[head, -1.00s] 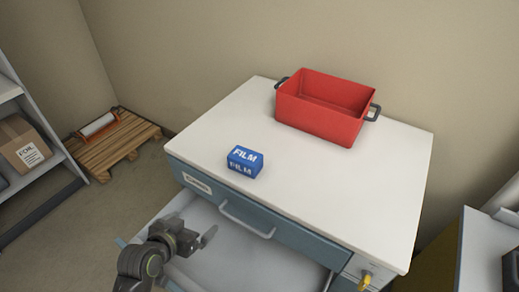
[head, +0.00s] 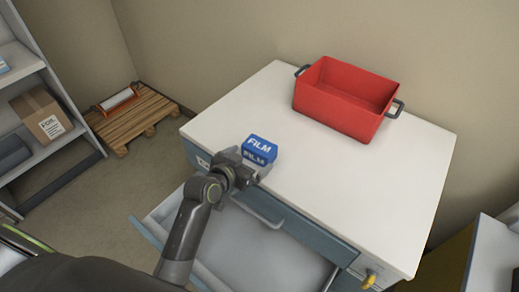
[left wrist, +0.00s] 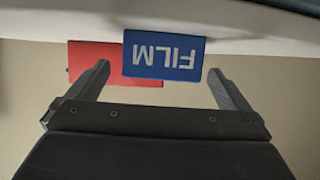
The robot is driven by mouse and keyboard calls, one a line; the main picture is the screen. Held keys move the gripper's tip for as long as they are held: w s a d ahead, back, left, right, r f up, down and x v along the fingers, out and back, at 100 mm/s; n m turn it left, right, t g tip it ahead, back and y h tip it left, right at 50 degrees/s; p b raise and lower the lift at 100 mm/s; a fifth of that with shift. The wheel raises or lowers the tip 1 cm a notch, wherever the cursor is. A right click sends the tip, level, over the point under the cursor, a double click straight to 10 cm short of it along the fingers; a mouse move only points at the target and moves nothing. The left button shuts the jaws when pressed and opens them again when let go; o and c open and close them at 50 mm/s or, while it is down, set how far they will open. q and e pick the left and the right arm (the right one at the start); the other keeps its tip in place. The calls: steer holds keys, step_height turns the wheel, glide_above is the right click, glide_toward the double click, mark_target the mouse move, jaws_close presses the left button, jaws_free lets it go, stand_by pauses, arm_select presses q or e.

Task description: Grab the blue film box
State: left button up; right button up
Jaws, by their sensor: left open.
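The blue film box (head: 260,146), marked FILM in white, sits on the white cabinet top near its front left edge. In the left wrist view the film box (left wrist: 165,55) shows upside down, in the gap between the fingertips and slightly beyond them. My left gripper (head: 252,168) is open at the near side of the box, partly covering its lower front. Its two fingers (left wrist: 160,75) stand apart on either side of the box in the left wrist view. I cannot tell whether they touch it. My right gripper is not in view.
A red bin (head: 345,98) with dark handles stands at the back of the cabinet top (head: 330,190). An open drawer (head: 265,250) juts out below. A shelf with a carton (head: 41,115) and a pallet (head: 130,117) are at the left.

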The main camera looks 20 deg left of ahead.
mark_target(259, 150)
arm_select(q)
steer(key=shift+r+p+x, duration=0.15)
steer(key=shift+p+x, duration=0.2)
steer(key=shift+x, duration=1.25)
steer(key=shift+r+p+x, duration=0.15)
steer(key=shift+p+x, duration=0.2)
steer(key=shift+x, duration=1.3)
steer(key=shift+w+a, duration=0.15)
steer(key=shift+a, duration=0.05)
steer(key=shift+c, duration=0.4)
